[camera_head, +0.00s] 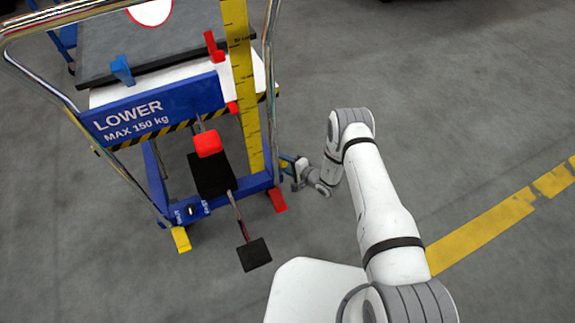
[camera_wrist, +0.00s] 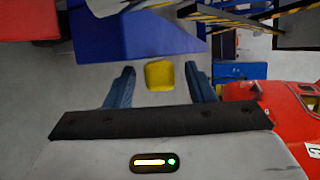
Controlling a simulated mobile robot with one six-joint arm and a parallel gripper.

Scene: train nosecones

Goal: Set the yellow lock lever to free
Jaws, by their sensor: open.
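A yellow lever pad (camera_wrist: 159,76) shows in the wrist view, between my two blue fingers and a little beyond their tips. My gripper (camera_head: 287,165) is open and empty, low at the right side of the blue lift trolley (camera_head: 262,182). The fingers stand apart on both sides of the pad, with gaps. In the head view, a yellow pedal-like piece (camera_head: 181,239) sits at the trolley's front left foot; I cannot tell if it is the same part. A red one (camera_head: 277,200) sits at the front right foot, near my gripper.
The trolley carries a blue "LOWER MAX 150 kg" sign (camera_head: 150,108), a yellow ruler post (camera_head: 243,90), a red-ended lever (camera_head: 208,143) and a black foot pedal (camera_head: 254,254). A red body (camera_wrist: 285,112) lies right in the wrist view.

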